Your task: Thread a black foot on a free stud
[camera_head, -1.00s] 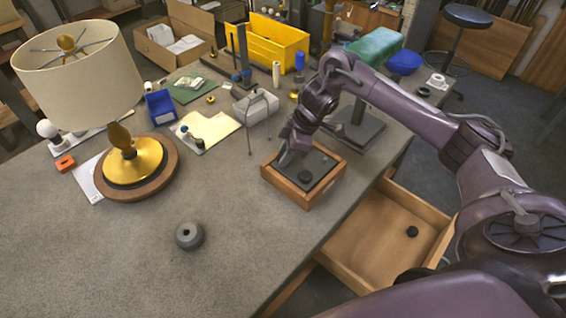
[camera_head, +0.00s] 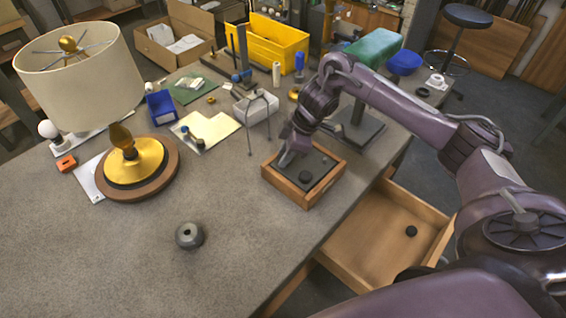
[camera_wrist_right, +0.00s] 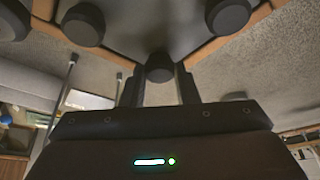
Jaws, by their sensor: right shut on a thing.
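My right gripper (camera_head: 285,160) points down at the base's left corner. In the right wrist view, my right gripper (camera_wrist_right: 160,88) is shut on a black foot (camera_wrist_right: 159,67) at a corner of the dark panel. Other black feet (camera_wrist_right: 83,24) (camera_wrist_right: 228,15) (camera_wrist_right: 12,20) show around the panel. The stud under the held foot is hidden, so I cannot tell how far it is threaded. My left gripper is out of view.
An open drawer (camera_head: 375,245) below the bench edge holds a loose black foot (camera_head: 411,231). A grey round part (camera_head: 189,236) stands on the bench. An assembled lamp (camera_head: 135,165) is at left.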

